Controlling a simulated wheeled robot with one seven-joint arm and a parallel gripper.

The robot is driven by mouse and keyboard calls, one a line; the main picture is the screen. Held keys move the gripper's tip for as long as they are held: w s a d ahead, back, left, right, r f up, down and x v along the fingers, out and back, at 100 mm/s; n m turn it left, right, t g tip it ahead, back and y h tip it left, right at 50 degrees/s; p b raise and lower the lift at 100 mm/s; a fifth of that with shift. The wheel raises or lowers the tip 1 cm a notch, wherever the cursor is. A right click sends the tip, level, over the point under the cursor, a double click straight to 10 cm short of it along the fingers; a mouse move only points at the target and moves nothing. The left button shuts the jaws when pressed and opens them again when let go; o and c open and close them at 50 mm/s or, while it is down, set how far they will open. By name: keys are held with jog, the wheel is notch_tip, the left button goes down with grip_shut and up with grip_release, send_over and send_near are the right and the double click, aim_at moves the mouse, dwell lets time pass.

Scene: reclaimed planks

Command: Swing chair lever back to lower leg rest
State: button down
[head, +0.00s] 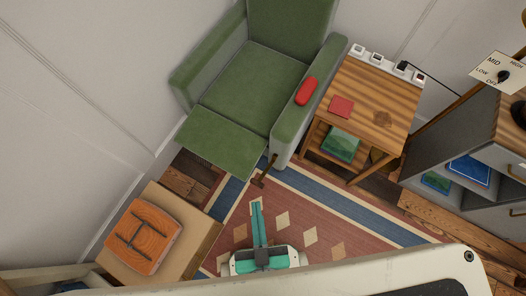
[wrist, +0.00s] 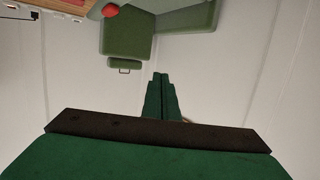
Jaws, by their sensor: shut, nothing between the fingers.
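The green armchair (head: 255,82) stands against the wall at the top middle of the head view. Its leg rest (head: 220,143) is raised and sticks out flat in front of the seat. The dark lever (head: 265,172) shows beside the chair's front right corner, slanting down to the left. My gripper (head: 257,205) is shut and empty, its teal fingers pointing up the picture, just below the lever and apart from it. In the wrist view my gripper (wrist: 159,76) is also shut. Green chair parts (wrist: 185,16) show there; I cannot clearly make out the lever.
A wooden side table (head: 375,95) stands right of the chair, with a red book and a power strip. A red object (head: 306,90) lies on the armrest. A box with an orange wooden stool top (head: 143,237) is at lower left. Patterned rug (head: 330,228) lies open at right.

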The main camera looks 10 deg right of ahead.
jog(key=shift+d, duration=0.2)
jog(key=s+a+f+n+g+h, duration=0.1)
jog(key=s+a+f+n+g, duration=0.35)
jog(key=f, duration=1.05)
jog(key=s+a+f+n+g+h, duration=0.15)
jog(key=f+n, duration=0.65)
jog(key=f, duration=0.8)
jog(key=s+a+f+n+g, duration=0.2)
jog(key=a+f+n+g, duration=0.3)
jog(key=f, duration=1)
jog(key=w+d+r+n+t+h, duration=0.1)
jog(key=w+r+n+t+h, duration=0.1)
jog(key=w+n, duration=0.3)
jog(key=w+d+r+n+t+h, duration=0.1)
jog(key=w+r+n+t+h, duration=0.1)
jog(key=w+n+t+h, duration=0.2)
jog(key=w+n+t, duration=0.1)
jog(key=w+n, duration=0.1)
jog(key=w, duration=0.1)
jog(key=shift+w+d+r, duration=0.2)
jog(key=shift+r, duration=0.1)
